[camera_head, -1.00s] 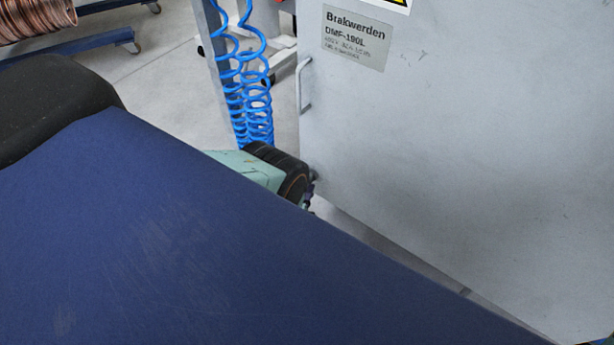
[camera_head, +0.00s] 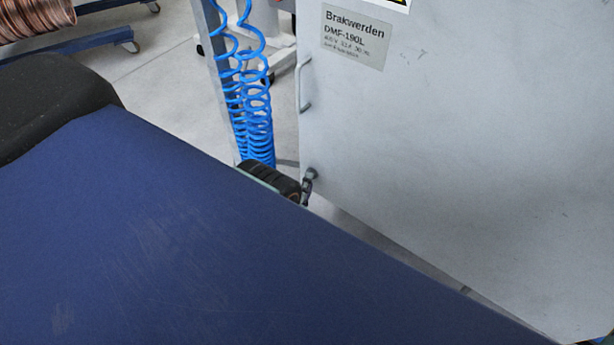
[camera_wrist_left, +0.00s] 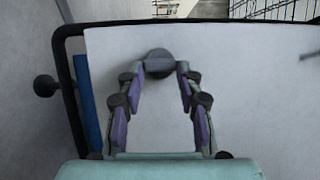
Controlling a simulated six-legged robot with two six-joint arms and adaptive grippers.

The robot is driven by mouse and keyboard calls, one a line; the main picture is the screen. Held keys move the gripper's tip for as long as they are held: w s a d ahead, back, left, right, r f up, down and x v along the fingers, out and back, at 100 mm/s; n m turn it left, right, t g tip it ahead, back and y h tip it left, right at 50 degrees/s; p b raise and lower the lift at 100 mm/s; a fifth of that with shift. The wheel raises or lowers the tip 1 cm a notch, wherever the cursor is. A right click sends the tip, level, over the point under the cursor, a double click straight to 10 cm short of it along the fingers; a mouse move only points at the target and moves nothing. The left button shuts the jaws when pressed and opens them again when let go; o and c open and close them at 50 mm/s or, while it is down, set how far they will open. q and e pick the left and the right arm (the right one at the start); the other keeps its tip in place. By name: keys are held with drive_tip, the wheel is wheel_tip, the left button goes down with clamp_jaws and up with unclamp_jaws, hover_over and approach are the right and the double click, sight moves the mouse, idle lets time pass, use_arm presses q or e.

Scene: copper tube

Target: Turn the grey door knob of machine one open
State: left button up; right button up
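The grey door knob (camera_head: 311,174) sits low at the left edge of the pale grey machine door (camera_head: 450,130). In the left wrist view the dark round knob (camera_wrist_left: 159,62) lies between the tips of my left gripper (camera_wrist_left: 160,70). The fingers stand apart on both sides of it, and firm contact does not show. In the head view only the dark wrist part and fingertips of my left gripper (camera_head: 306,190) show, just below the knob. My blue body hides the rest of the arm. My right gripper is not in view.
A metal handle (camera_head: 303,85) is on the door above the knob. Blue coiled hoses (camera_head: 255,120) hang by a post left of the door. Another dark knob (camera_wrist_left: 45,85) shows at the left in the wrist view. A copper coil (camera_head: 35,18) is at the far left.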

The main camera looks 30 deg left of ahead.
use_arm(q)
drive_tip(key=o, duration=0.4)
drive_tip(key=shift+o, duration=0.2)
drive_tip(key=v, duration=0.7)
drive_tip(key=shift+s, duration=0.2)
drive_tip(key=s+d+r+n+g+h, duration=0.2)
drive_tip(key=s+r+n+g, duration=0.3)
drive_tip(key=s, duration=0.3)
drive_tip(key=s+d+r+n+g+h, duration=0.1)
drive_tip(key=s+r+n+g+h, duration=0.1)
drive_tip(key=s+n+g, duration=0.45)
drive_tip(key=s+d+r+n+g+h, duration=0.2)
drive_tip(key=s+r+n+g, duration=0.3)
drive_tip(key=s, duration=0.5)
wheel_tip(320, 180, up, 12)
drive_tip(key=m+p, duration=0.1)
drive_tip(key=p, duration=1.2)
drive_tip(key=shift+w+a+g, duration=0.2)
drive_tip(key=shift+w+g, duration=0.1)
drive_tip(key=shift+g, duration=0.05)
